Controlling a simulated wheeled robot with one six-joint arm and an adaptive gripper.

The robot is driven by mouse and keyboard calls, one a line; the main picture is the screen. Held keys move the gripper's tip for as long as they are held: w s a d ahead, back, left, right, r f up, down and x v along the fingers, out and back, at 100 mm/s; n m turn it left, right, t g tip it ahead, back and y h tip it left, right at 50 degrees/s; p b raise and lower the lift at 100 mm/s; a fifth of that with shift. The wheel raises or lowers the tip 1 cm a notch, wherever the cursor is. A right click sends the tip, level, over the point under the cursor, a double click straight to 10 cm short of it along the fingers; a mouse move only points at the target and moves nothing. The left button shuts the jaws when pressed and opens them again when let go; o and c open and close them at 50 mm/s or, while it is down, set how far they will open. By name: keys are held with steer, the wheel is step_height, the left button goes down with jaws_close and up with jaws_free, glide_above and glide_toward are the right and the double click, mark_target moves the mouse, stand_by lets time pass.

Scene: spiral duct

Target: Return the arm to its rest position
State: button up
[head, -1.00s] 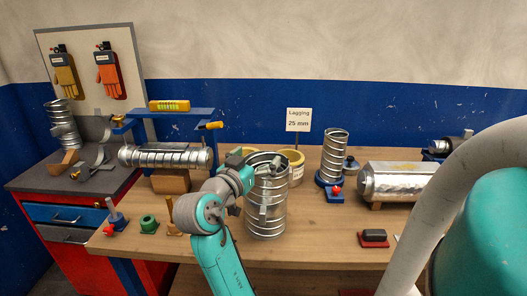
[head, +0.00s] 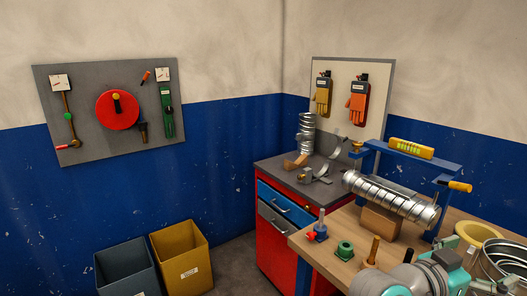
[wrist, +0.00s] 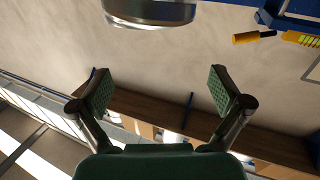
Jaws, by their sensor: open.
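My gripper (wrist: 160,90) is open in the wrist view, with its two green-padded fingers apart and nothing between them. A round metal rim (wrist: 150,14) shows at the top edge of that view, apart from the fingers. In the head view my arm (head: 425,278) is at the lower right corner, over the bench. The open metal duct (head: 500,262) stands right beside it, cut off by the picture's edge. Whether arm and duct touch I cannot tell.
A red cabinet (head: 270,255) stands behind. Grey (head: 128,270) and yellow (head: 181,260) bins stand left.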

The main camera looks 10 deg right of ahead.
steer(key=w+a+f+n+t+y, duration=0.2)
steer(key=a+f+n+t, duration=0.3)
steer(key=f, duration=0.3)
steer(key=w+a+f+n+t+y, duration=0.2)
steer(key=f+n+t, duration=0.3)
steer(key=f+n, duration=0.15)
steer(key=s+a+f+n+t+y, duration=0.45)
steer(key=a+f+y, duration=0.25)
steer(key=a+f, duration=0.4)
steer(key=s+a+f+n+y, duration=0.1)
steer(key=s+a+f+y, duration=0.25)
steer(key=s, duration=0.25)
steer(key=s+a+f+n+y, duration=0.2)
steer(key=s+a, duration=0.2)
steer(key=s, duration=0.1)
steer(key=s+a+r+m+y, duration=0.1)
steer(key=s, duration=0.5)
steer(key=s+a+r, duration=0.1)
steer(key=s+a, duration=0.1)
steer(key=s, duration=0.5)
steer(key=shift+s+r+m+y, duration=0.25)
steer(key=shift+r+m+y, duration=0.1)
steer(key=shift+r+m, duration=0.05)
